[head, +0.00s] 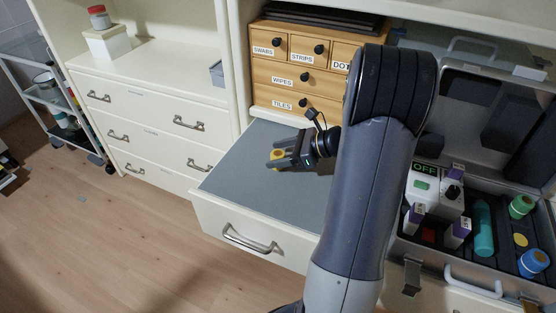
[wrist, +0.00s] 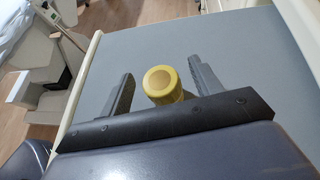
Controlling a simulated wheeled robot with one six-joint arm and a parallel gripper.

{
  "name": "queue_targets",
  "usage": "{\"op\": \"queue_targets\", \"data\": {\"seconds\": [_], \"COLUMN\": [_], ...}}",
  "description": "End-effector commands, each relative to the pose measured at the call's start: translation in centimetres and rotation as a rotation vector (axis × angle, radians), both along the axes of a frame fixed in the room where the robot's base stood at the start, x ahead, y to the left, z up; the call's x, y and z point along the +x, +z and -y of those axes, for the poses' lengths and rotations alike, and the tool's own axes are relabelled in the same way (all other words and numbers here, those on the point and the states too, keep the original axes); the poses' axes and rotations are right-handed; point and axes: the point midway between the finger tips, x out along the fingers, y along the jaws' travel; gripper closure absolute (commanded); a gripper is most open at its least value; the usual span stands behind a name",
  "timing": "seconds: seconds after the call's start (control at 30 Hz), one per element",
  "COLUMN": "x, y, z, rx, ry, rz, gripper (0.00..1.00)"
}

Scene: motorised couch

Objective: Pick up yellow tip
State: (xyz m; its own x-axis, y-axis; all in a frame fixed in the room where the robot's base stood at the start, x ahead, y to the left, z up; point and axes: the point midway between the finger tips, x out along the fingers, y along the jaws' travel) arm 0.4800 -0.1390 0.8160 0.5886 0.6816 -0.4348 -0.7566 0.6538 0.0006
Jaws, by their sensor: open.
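The yellow tip (wrist: 162,84) is a short yellow cylinder with a round recessed top. In the wrist view it stands between the two open fingers of my gripper (wrist: 160,88), with a gap on each side. In the head view the tip (head: 277,154) shows at the end of my gripper (head: 281,158), over the grey surface of the pulled-out drawer (head: 262,189). My gripper is open and around the tip. The tip's lower part is hidden by the gripper body in the wrist view.
A wooden drawer box (head: 283,75) with labelled fronts stands behind. An open case (head: 466,262) with bottles and a device marked OFF is at the right. A wheeled cart (head: 62,115) stands at the far left. The grey surface around the tip is bare.

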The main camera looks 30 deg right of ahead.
Motion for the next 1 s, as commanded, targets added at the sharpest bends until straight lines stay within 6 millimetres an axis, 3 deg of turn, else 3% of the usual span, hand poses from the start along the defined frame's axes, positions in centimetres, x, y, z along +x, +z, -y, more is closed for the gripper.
{"op": "queue_targets", "data": {"seconds": [0.3,0.87,1.0], "x": [0.36,0.35,0.36], "y": [-0.28,-0.26,-0.25], "z": [-0.42,-0.40,-0.40], "rx": [-0.001,-0.001,-0.001], "ry": [-0.001,-0.001,-0.001], "rz": [0.000,0.000,0.000], "gripper": [0.40,0.86,0.87]}}
